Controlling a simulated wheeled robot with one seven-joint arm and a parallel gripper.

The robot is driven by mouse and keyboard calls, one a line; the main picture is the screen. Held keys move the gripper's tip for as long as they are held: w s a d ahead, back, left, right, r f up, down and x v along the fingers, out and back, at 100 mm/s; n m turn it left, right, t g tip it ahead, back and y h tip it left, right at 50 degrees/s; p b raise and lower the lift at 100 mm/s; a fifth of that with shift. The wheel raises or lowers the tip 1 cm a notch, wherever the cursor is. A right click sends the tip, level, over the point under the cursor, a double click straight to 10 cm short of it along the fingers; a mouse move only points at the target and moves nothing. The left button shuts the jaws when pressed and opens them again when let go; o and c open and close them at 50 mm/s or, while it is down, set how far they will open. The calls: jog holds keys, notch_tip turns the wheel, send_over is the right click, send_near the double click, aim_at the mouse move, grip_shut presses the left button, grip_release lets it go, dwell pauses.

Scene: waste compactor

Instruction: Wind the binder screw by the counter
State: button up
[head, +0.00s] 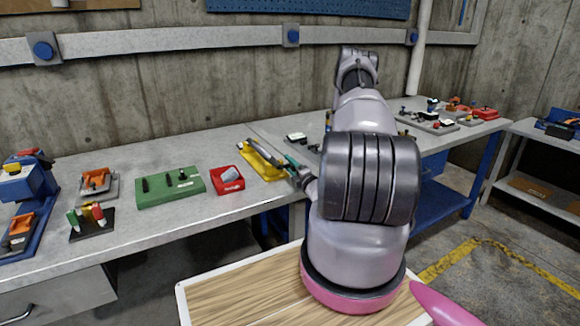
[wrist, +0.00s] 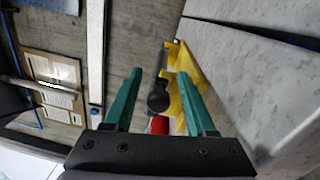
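My gripper (wrist: 165,98) has two green fingers set wide apart, with nothing clasped between them. In the head view my gripper (head: 293,168) is at the front edge of the counter (head: 130,215), beside a yellow tray (head: 264,169) holding dark tools. In the wrist view the yellow tray (wrist: 188,75) and a dark round-ended tool (wrist: 158,98) show beyond and between the fingers. I cannot tell which thing is the binder screw; my arm hides part of the counter.
Left of the yellow tray stand a red bin (head: 227,186) with a grey piece, a green board (head: 160,194), a black rack (head: 92,232) of coloured pieces and a blue machine (head: 33,195). More fixtures (head: 428,124) stand at the far right. Bare counter lies behind the green board.

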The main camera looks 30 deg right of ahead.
jog(key=s, duration=1)
jog(key=shift+s+d+f, duration=0.2)
jog(key=shift+s+f, duration=0.15)
dwell(0.9)
